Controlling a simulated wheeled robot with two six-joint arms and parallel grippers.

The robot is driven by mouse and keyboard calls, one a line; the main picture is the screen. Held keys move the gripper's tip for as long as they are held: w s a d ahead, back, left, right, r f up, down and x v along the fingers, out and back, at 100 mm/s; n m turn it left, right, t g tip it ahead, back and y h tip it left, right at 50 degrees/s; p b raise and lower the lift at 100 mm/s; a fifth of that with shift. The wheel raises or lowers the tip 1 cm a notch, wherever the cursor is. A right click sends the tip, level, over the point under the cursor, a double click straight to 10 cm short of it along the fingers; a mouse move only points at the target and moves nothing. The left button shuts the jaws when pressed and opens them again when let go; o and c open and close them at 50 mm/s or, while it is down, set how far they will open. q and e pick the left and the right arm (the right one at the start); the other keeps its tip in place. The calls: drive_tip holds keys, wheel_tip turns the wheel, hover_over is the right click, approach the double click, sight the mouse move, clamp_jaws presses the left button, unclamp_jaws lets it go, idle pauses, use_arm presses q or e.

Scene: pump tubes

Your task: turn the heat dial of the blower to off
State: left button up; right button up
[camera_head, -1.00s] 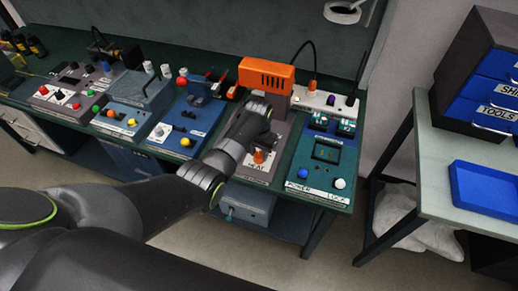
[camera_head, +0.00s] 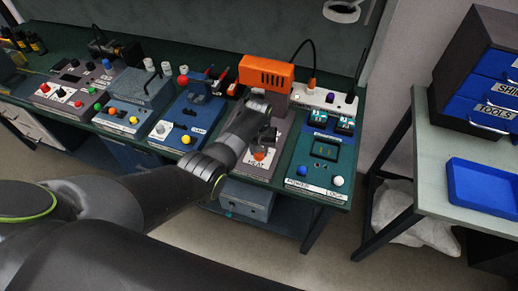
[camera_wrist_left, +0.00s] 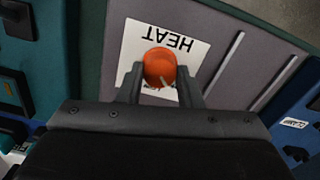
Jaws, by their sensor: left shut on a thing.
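The orange heat dial (camera_wrist_left: 159,67) sits on a white label marked HEAT (camera_wrist_left: 190,40) on the blower's grey panel (camera_wrist_left: 225,40). In the left wrist view my left gripper (camera_wrist_left: 160,80) is shut on the dial, one finger on each side. A small pale pointer line shows on the dial's near edge. Part of the label is hidden behind the dial and fingers. My right gripper is not in view.
A green panel with blue and white knobs (camera_head: 318,165) stands right of the blower. A blue panel with a yellow knob (camera_head: 188,125) stands to its left. A side table with a blue tray (camera_head: 490,188) stands at the right, across a floor gap.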

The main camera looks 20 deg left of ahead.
use_arm(q)
drive_tip(key=o, duration=1)
drive_tip(key=shift+r, duration=0.1)
drive_tip(key=shift+r, duration=0.3)
wheel_tip(320, 180, up, 17)
drive_tip(key=shift+f+b, duration=0.15)
drive_tip(key=shift+b, duration=0.4)
